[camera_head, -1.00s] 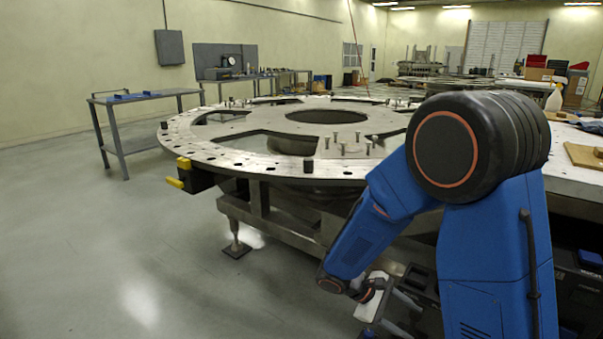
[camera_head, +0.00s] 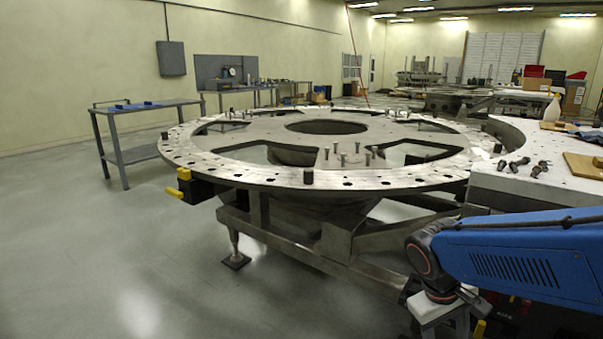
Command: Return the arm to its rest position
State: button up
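My blue arm enters from the lower right edge and is folded low, below the level of the round turret plate (camera_head: 225,172). Its black wrist joint leads down to a pale grey part of my gripper (camera_head: 436,312) near the bottom edge. The fingertips are not clearly visible, so I cannot tell whether the gripper is open or shut, or whether it holds anything. The arm and gripper stand to the front right of the turret plate, apart from its top surface in the picture.
Bolts stand upright on the plate, and black pegs line its rim. A pale table (camera_head: 540,185) at right carries several dark bolts (camera_head: 523,167), a wooden board (camera_head: 585,166) and a spray bottle (camera_head: 552,110). A workbench (camera_head: 150,105) stands at left. The left floor is clear.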

jog(key=s+a+r+m+t+y, duration=0.1)
jog(key=s+r+m+t+y, duration=0.1)
jog(key=s+r, duration=0.4)
jog(key=shift+s+a+r+m+t+y, duration=0.4)
jog(key=shift+s+t+y, duration=0.25)
jog(key=shift+t, duration=0.75)
